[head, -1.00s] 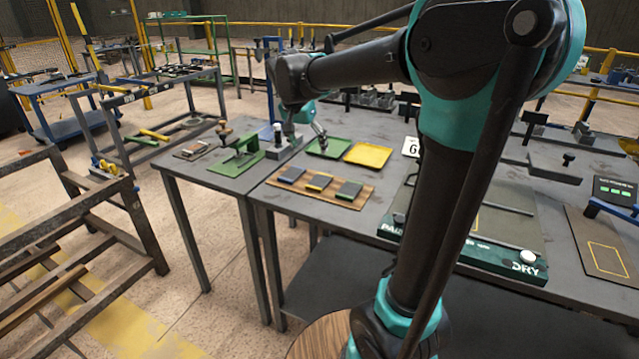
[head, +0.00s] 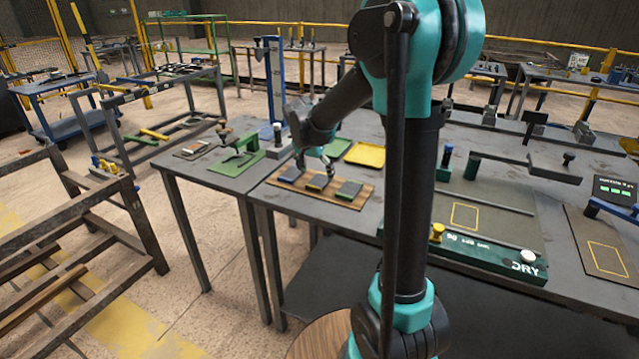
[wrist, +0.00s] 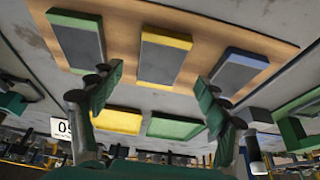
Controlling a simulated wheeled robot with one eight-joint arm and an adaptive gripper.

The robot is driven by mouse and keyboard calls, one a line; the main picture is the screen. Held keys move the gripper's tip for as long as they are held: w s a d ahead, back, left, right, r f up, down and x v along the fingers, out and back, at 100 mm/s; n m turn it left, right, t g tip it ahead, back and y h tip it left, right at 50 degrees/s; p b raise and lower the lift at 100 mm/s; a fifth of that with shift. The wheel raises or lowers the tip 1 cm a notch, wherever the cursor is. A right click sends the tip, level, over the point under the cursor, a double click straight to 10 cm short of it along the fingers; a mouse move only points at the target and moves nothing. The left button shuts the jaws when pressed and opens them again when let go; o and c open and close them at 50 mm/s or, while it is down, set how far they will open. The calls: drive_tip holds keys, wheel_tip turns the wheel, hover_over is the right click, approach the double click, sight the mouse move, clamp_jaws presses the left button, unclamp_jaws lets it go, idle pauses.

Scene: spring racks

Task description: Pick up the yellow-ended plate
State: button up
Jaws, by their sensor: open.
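The yellow-ended plate (head: 319,182) is a dark grey plate with a yellow end, lying flat in the middle of a wooden board (head: 362,200). A blue-ended plate (head: 291,174) and a green-ended plate (head: 349,189) lie on either side of it. My gripper (head: 315,166) is above the board, near the yellow-ended plate. In the wrist view, the yellow-ended plate (wrist: 163,58) appears between and beyond the open, empty fingers of my gripper (wrist: 158,92), with the green-ended plate (wrist: 76,40) left and the blue-ended plate (wrist: 243,72) right. No finger visibly touches a plate.
A yellow tray (head: 366,155) and a partly hidden green tray (head: 336,147) lie behind the board. A green fixture (head: 238,160) stands to the left. A large dark green "DRY" fixture (head: 490,252) lies to the right on the table.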

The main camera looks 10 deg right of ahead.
sight(319, 180)
drive_tip(key=shift+x, duration=1.75)
drive_tip(key=shift+w, duration=0.1)
clamp_jaws()
